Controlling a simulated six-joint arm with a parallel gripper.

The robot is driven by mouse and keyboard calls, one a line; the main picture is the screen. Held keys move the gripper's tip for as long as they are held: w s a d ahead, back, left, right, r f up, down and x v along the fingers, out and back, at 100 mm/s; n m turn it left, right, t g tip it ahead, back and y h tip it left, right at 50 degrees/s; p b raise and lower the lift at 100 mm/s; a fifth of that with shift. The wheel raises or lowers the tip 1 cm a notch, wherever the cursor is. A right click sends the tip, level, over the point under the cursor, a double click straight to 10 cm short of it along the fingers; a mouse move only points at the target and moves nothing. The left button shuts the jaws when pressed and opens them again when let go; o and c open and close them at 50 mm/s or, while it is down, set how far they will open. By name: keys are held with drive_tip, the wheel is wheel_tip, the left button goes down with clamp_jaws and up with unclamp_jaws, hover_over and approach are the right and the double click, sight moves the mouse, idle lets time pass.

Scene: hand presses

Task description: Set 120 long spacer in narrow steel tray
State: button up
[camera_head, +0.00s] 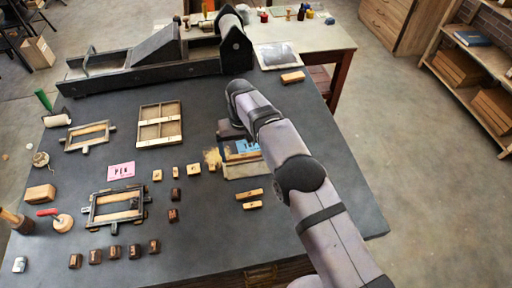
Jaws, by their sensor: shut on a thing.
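My gripper (232,132) hangs from the bent end of my arm, over a low tray (245,171) with a blue label (247,146). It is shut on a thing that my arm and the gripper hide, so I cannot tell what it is. Two wooden bars (250,194) lie loose just in front of that tray. Another wooden bar (292,77) lies at the table's back right. I cannot read which piece is the 120 long spacer. I cannot tell for sure which holder is the narrow steel tray.
A black press (165,60) spans the back of the dark table. A two-part wooden tray (160,141), two metal frames (87,146) (92,221) and a pink card (121,171) lie to the left. Several small blocks (193,170) stand between. The table's front right is mostly bare.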

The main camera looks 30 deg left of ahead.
sight(244, 155)
drive_tip(key=shift+f, duration=0.2)
drive_tip(key=shift+f+b, duration=0.95)
drive_tip(key=shift+f, duration=0.7)
drive_tip(key=shift+f+b, duration=0.9)
drive_tip(key=shift+b, duration=0.05)
idle(1.5)
drive_tip(key=o, duration=0.7)
drive_tip(key=shift+r+p, duration=1.8)
drive_tip(key=shift+r, duration=1.2)
